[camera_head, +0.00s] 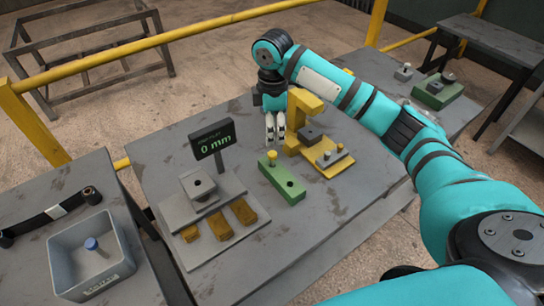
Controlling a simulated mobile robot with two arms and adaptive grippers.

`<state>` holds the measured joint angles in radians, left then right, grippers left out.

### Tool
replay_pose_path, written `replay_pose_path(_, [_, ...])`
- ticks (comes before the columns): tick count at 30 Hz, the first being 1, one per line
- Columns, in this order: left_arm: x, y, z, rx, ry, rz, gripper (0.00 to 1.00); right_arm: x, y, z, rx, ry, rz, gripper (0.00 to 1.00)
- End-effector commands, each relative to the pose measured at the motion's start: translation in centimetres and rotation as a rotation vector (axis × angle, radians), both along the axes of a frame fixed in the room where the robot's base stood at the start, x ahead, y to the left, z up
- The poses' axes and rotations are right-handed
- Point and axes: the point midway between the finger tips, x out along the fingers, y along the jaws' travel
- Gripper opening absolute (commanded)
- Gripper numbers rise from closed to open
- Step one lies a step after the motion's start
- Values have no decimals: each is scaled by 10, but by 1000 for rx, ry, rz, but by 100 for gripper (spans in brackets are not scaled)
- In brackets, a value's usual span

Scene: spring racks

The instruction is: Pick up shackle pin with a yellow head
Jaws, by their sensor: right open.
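The shackle pin with a yellow head (272,155) stands upright at the far left end of a green block (290,186) on the middle table. My right gripper (275,137) points down just above the yellow head, with its pale fingers open and empty. From this view I cannot tell the exact gap between the fingertips and the head. My left gripper is not in view.
A yellow fixture (300,110) stands close right of my right gripper. A black display reading "0 mm" (213,140) and a grey stand (197,215) are at left. A grey bin (65,262) holds a blue-headed piece (91,243). The table's front right is clear.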

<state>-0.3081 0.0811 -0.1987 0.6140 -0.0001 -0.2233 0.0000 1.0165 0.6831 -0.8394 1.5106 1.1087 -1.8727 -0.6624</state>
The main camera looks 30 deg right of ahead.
Motion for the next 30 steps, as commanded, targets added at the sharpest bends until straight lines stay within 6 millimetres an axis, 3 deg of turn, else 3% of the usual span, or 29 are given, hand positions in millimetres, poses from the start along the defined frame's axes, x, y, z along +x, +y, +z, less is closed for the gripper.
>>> replay_pose_path(3, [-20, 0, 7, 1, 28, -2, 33, -1, 0, -25, 0, 3, 0, 53])
replay_pose_path(5, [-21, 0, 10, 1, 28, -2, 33, 0, 0, -38, -1, 3, -2, 53])
replay_pose_path(12, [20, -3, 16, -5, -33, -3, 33, 1, 0, -66, 0, -1, 0, 53])
replay_pose_path(16, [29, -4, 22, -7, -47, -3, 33, 0, 0, -74, -1, 0, 0, 53])
replay_pose_path(24, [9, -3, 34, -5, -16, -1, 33, -1, -1, -112, -1, 0, -1, 53])
replay_pose_path(30, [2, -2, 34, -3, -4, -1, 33, 0, -1, -121, 0, -3, 0, 53])
